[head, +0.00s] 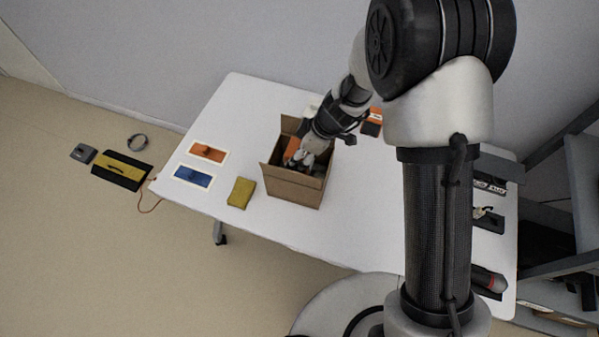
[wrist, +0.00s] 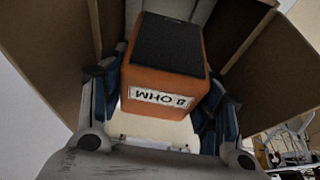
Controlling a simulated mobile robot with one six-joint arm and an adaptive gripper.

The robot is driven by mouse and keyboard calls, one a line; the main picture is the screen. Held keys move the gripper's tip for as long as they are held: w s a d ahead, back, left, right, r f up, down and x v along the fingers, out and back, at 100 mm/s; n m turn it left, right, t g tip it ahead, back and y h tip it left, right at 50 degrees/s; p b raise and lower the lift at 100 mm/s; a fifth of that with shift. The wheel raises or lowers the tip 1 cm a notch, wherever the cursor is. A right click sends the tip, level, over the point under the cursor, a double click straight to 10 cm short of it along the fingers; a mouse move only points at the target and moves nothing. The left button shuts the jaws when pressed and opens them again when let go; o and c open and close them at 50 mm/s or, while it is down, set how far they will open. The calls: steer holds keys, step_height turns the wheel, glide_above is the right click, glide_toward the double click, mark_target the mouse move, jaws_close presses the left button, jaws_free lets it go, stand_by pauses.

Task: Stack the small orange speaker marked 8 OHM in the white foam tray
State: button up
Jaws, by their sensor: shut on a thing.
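The small orange speaker (wrist: 160,75) has a black face and a white label that reads 8 OHM upside down in the wrist view. My gripper (wrist: 160,110) is shut on it, one finger on each side. In the head view my gripper (head: 305,158) reaches down into an open cardboard box (head: 292,188), and an orange patch of the speaker (head: 292,147) shows beside it. A pale surface (wrist: 150,130) shows under the speaker in the wrist view; I cannot tell whether it is the white foam tray. The box floor is mostly hidden.
The box stands on a white table (head: 255,108) with its flaps open around my gripper. A yellow block (head: 241,192), a blue panel (head: 192,177) and an orange panel (head: 208,151) lie to its left. An orange and black object (head: 372,126) lies behind my arm.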

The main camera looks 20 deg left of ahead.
step_height(320, 180, down, 10)
steer(key=shift+w+r+b, duration=0.1)
steer(key=shift+r+b, duration=0.15)
steer(key=shift+b, duration=0.9)
steer(key=shift+f+b, duration=0.3)
steer(key=shift+b, duration=0.35)
steer(key=o, duration=1.5)
steer(key=shift+r, duration=0.15)
